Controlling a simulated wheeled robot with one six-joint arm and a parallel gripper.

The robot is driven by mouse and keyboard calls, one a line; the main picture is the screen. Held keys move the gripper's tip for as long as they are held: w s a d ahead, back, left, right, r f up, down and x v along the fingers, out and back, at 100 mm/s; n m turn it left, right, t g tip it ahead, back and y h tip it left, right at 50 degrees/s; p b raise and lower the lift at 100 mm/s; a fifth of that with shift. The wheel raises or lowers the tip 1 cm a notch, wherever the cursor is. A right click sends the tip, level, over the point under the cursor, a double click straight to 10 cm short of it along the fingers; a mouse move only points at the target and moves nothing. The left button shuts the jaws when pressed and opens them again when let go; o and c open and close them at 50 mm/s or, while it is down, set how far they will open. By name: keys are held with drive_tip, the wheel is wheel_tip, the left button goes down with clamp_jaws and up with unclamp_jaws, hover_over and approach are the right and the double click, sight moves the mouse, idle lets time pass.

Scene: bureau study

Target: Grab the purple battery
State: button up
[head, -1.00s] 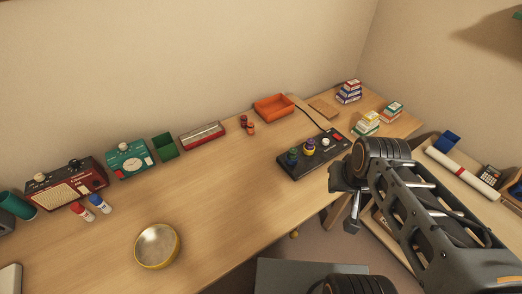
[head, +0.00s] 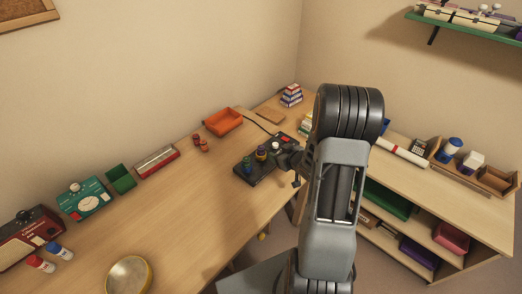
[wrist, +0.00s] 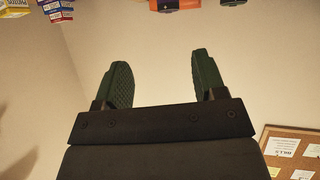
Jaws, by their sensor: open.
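A black charger block (head: 245,176) stands on the desk with several short round pieces upright on it. The middle piece, dark purple with a yellow band (head: 261,153), looks like the purple battery. A blue-green one (head: 248,162) stands to its left and a white-topped one (head: 275,146) to its right. My gripper, at the end of the arm, is just right of the charger in the head view, its jaws mostly unclear there. In the wrist view my gripper (wrist: 163,80) is open, with nothing between its two dark green fingers. The battery does not show in the wrist view.
An orange tray (head: 224,122), small red-brown cylinders (head: 201,145) and a red-grey box (head: 157,162) lie along the wall. Stacked boxes (head: 291,96) stand at the back corner. A bowl (head: 130,275) is front left. The middle desk is clear.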

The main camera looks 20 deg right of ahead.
sight(262, 148)
drive_tip(key=shift+t+y, duration=0.3)
drive_tip(key=shift+y, duration=0.3)
drive_tip(key=x, duration=0.5)
drive_tip(key=f+p+x, duration=0.1)
drive_tip(key=x, duration=0.2)
drive_tip(key=shift+a+f, duration=0.15)
drive_tip(key=shift+p+x, duration=0.75)
drive_tip(key=shift+x, duration=1.9)
drive_tip(key=shift+f, duration=0.1)
drive_tip(key=shift+s, duration=0.1)
drive_tip(key=c, duration=1)
